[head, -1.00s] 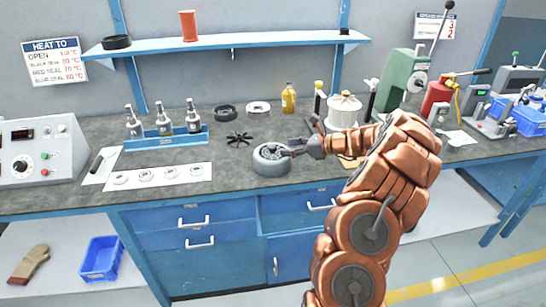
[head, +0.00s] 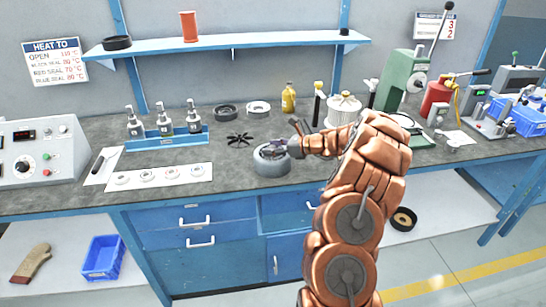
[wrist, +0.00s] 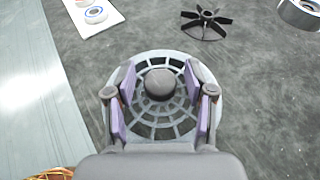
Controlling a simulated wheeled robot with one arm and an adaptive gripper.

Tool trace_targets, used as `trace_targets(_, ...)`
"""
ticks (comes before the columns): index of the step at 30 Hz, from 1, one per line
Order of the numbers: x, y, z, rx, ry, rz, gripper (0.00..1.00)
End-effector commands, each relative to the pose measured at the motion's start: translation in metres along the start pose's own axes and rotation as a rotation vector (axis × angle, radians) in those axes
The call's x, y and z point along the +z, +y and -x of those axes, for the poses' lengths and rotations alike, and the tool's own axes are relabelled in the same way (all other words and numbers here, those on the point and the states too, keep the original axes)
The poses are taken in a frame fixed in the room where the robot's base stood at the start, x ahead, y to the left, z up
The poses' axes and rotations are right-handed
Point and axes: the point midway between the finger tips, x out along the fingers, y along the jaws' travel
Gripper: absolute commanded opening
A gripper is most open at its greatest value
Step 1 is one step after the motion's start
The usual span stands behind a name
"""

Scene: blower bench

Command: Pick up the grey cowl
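The grey cowl (head: 271,167) is a short round grey part on the bench, near the front edge. In the wrist view its top is a slotted round grille (wrist: 147,131) with a dark knob (wrist: 160,83) at the centre. My gripper (head: 277,151) is over the cowl, pointing down. In the wrist view my gripper (wrist: 160,84) is open, its purple pads on either side of the knob with a gap on both sides. I cannot tell how high the fingertips are above the grille. My fingers hide part of the cowl's rim.
A black fan wheel (head: 239,139) lies behind and left of the cowl. A dark ring (head: 225,112) and a white ring (head: 258,107) lie farther back. A white strip with several small rings (head: 158,177) is to the left. A yellow bottle (head: 288,97) stands behind.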

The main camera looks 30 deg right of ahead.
Motion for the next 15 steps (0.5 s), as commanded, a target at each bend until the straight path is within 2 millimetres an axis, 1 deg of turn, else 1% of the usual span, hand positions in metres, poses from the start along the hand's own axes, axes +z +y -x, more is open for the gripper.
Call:
trace_targets(1,0.0000,0.0000,0.0001,0.000,0.000,0.000,0.45)
trace_targets(12,-0.0001,0.0001,0.0001,0.000,0.000,0.000,0.07)
trace_targets(14,-0.0001,0.0001,0.0001,0.000,0.000,0.000,0.01)
trace_targets(15,-0.0001,0.0001,0.0001,0.000,0.000,0.000,0.00)
